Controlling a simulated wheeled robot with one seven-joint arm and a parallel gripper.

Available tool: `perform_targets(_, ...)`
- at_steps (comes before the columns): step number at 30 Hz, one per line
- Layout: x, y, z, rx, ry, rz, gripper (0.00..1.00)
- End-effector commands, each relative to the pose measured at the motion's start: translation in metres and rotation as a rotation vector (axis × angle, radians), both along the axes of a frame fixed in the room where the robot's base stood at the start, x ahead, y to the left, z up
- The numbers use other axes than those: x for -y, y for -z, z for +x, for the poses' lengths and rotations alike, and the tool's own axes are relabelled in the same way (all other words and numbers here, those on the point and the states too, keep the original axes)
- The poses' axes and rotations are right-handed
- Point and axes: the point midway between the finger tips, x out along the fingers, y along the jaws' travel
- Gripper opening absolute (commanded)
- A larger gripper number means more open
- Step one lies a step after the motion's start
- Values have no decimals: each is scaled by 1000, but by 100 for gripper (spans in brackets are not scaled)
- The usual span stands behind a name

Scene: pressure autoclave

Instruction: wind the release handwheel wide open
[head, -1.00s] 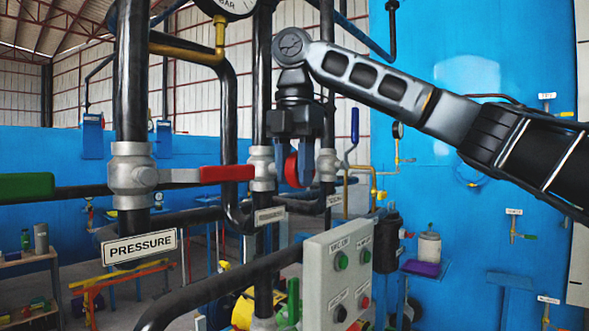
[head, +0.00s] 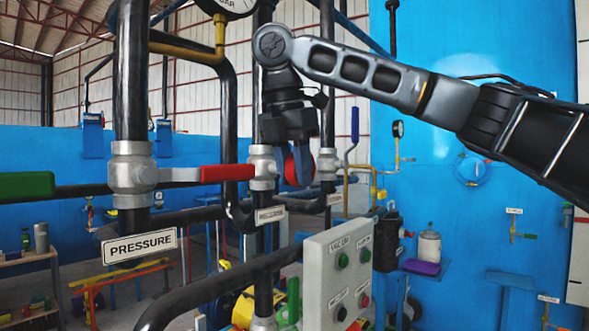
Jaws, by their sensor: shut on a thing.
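The red release handwheel (head: 292,168) is on a grey valve body (head: 262,166) on a vertical black pipe, above a small label plate (head: 270,215) that seems to read RELEASE. My gripper (head: 299,170) points down from above and is shut on the handwheel. Its blue-grey fingers cover part of the wheel and are slightly tilted. The wheel's far side and hub are hidden behind the fingers.
A red lever (head: 228,173) on the PRESSURE valve (head: 132,175) reaches close to the release valve from the left. A grey button box (head: 338,265) stands below right. A blue lever (head: 354,125) stands upright to the right.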

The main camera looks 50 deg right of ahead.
Motion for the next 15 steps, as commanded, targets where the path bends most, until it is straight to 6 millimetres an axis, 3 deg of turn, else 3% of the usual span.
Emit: perform_targets(15,1,6,0,13,-2,-367,0)
